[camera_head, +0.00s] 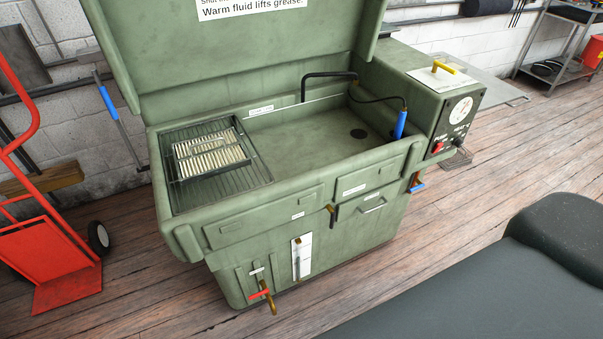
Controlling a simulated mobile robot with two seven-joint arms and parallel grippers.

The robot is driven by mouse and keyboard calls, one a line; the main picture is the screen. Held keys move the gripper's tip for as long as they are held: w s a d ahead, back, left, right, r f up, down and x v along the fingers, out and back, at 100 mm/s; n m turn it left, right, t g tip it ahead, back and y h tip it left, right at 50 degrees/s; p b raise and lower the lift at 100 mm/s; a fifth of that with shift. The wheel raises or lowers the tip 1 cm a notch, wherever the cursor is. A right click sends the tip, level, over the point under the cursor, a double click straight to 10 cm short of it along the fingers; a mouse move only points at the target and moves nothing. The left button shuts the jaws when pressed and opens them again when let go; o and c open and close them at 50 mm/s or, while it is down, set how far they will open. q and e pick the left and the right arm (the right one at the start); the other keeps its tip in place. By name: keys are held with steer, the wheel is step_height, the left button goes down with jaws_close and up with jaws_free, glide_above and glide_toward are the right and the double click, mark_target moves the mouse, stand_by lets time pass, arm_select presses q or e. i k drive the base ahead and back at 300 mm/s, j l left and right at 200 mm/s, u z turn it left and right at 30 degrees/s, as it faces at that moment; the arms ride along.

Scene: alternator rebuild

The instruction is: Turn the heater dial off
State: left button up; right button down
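A green parts washer (265,217) stands with its lid (240,60) raised. A control box (405,82) is at its right end. The box's black panel (449,130) carries a round white-faced dial (461,110), a red switch (437,147) below it to the left, and small dark details at lower right. The panel faces right and is seen at a slant. The lettering and the dial's setting are too small to read. Neither of my grippers is in view.
A blue-handled brush (400,124) on a black hose stands at the basin's right. A wire basket (209,155) sits on the left rack. A yellow-handled lid (440,78) tops the box. A red hand truck (45,255) is at left. Wooden floor (510,170) is clear right of the washer.

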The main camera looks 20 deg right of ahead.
mark_target(458, 142)
steer(key=z, duration=1.8)
steer(key=i+l+z, duration=0.3)
steer(key=i, duration=0.15)
steer(key=i+l+z, duration=0.25)
steer(key=i, duration=0.2)
steer(key=i+z, duration=0.3)
steer(key=i, duration=0.95)
steer(key=i+l+u, duration=0.1)
steer(key=i+u, duration=0.25)
steer(key=i+l+u, duration=0.1)
steer(key=u, duration=0.25)
steer(key=i+l+u, duration=0.35)
steer(key=k+j, duration=0.05)
steer(key=j, duration=0.05)
